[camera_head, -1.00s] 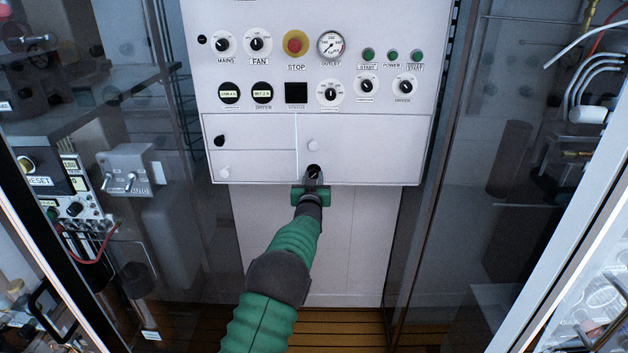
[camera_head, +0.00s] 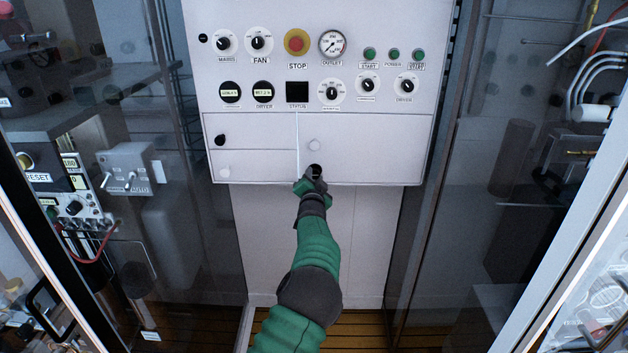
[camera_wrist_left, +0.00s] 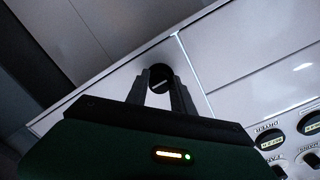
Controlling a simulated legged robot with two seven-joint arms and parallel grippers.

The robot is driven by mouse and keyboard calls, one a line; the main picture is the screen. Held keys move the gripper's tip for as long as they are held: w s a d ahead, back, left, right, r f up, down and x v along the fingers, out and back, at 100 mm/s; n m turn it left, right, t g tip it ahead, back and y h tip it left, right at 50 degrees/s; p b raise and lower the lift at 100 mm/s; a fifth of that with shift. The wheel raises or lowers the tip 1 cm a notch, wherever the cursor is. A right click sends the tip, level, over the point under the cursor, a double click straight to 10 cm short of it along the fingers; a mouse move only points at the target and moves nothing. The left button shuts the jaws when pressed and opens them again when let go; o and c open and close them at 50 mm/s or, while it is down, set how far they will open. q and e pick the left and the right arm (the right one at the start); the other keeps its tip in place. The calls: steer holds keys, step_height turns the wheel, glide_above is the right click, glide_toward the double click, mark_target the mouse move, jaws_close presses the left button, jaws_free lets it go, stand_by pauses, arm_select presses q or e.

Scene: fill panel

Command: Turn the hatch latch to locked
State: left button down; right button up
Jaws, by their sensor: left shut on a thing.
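The hatch latch is a small dark round knob (camera_head: 315,170) on the lower edge of the white right-hand hatch door (camera_head: 375,150). My left gripper (camera_head: 314,178) reaches up from below and is shut on the latch. The left wrist view shows its two dark fingers (camera_wrist_left: 160,82) on either side of the black latch (camera_wrist_left: 160,72), with a light mark on its face. The fingers partly cover the latch, and its exact angle is hard to tell. My right gripper is not in view.
The panel above carries dials, a red stop button (camera_head: 296,42), a gauge (camera_head: 332,44) and green buttons. Another dark latch (camera_head: 220,140) sits on the left hatch. Glass cabinet walls stand on both sides. The space below the panel is open around my arm.

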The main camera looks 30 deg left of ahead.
arm_select(q)
steer(key=shift+f+m, duration=0.15)
steer(key=shift+m, duration=0.15)
steer(key=c, duration=1.1)
jaws_free()
steer(key=shift+w, duration=0.1)
steer(key=v, duration=1.7)
steer(key=shift+w+f, duration=0.1)
